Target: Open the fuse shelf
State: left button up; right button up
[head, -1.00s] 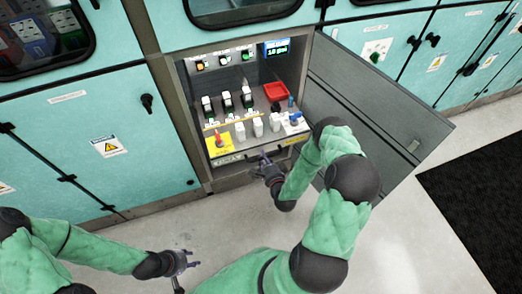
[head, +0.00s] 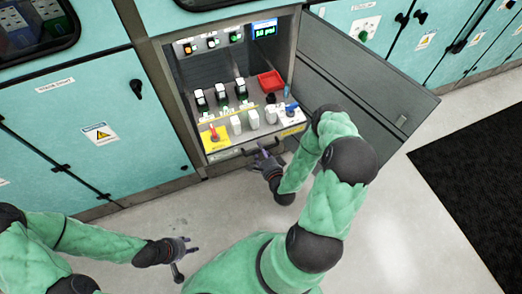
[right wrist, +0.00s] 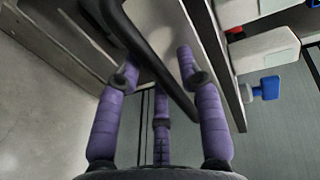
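The fuse shelf (head: 221,155) is in the open cabinet bay in the head view, with a dark bar handle along its front. My right gripper (head: 263,154) is at this handle. In the right wrist view, its purple fingers (right wrist: 160,75) lie around the dark bar handle (right wrist: 157,62), with the bar between them. The fingers look closed in on the bar; the exact contact is partly hidden. My left gripper (head: 187,248) is open and empty, low over the floor, away from the cabinet.
The shelf carries black breakers (head: 222,94), white blocks (head: 253,119), a red tray (head: 271,81) and a red knob (head: 214,133). The grey cabinet door (head: 365,80) stands swung open to the right. Bare floor (head: 150,215) lies in front; a black mat (head: 475,175) is at right.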

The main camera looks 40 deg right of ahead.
dwell(0.3)
jog(key=v, duration=1.2)
dwell(0.3)
jog(key=w+a+f+n+g+y, duration=0.4)
jog(key=a+f+n+g+y, duration=0.25)
jog(key=a+n, duration=0.35)
jog(key=s+a+n+g+y, duration=0.1)
jog(key=s+a+n+g, duration=0.7)
jog(key=a, duration=0.3)
jog(key=shift+o, duration=0.4)
jog(key=shift+w+r, duration=0.1)
dwell(0.9)
